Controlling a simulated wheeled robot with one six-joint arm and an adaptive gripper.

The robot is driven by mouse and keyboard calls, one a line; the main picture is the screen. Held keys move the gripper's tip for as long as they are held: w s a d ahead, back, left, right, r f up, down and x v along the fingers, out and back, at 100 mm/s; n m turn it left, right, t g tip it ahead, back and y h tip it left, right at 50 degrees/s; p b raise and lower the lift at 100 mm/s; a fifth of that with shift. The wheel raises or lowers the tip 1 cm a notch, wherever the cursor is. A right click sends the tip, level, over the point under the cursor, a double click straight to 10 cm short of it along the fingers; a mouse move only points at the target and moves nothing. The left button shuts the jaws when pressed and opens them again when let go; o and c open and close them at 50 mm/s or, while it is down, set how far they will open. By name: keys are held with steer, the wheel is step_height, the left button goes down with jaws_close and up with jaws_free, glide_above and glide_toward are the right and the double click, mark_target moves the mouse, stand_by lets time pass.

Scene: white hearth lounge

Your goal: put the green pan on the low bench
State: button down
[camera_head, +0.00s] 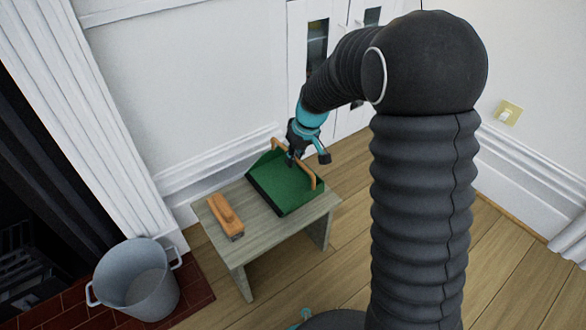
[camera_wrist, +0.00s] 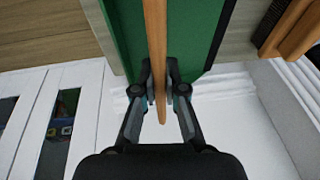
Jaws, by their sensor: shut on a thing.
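The green pan (camera_head: 287,190) is a green dustpan-like tray with a wooden bar handle across it. It rests on, or just over, the right half of the low bench (camera_head: 256,239); I cannot tell whether it fully touches the top. My gripper (camera_head: 291,158) is above the pan at its handle. In the wrist view my gripper (camera_wrist: 160,85) is shut on the wooden handle, one finger on each side. The green pan (camera_wrist: 125,30) shows behind the fingers, with the grey wood of the bench (camera_wrist: 240,30) beside it.
A wooden brush (camera_head: 226,216) lies on the left half of the bench. A grey metal bucket (camera_head: 138,283) stands on the brick hearth at lower left. A white wall and cabinet (camera_head: 340,115) stand behind the bench. The wood floor at right is clear.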

mark_target(289, 177)
steer(key=shift+f+b, duration=0.4)
steer(key=shift+f, duration=1.65)
steer(key=c, duration=1.2)
jaws_free()
steer(key=shift+c, duration=0.2)
steer(key=p+v, duration=0.1)
steer(key=v, duration=1.1)
steer(key=shift+p, duration=0.4)
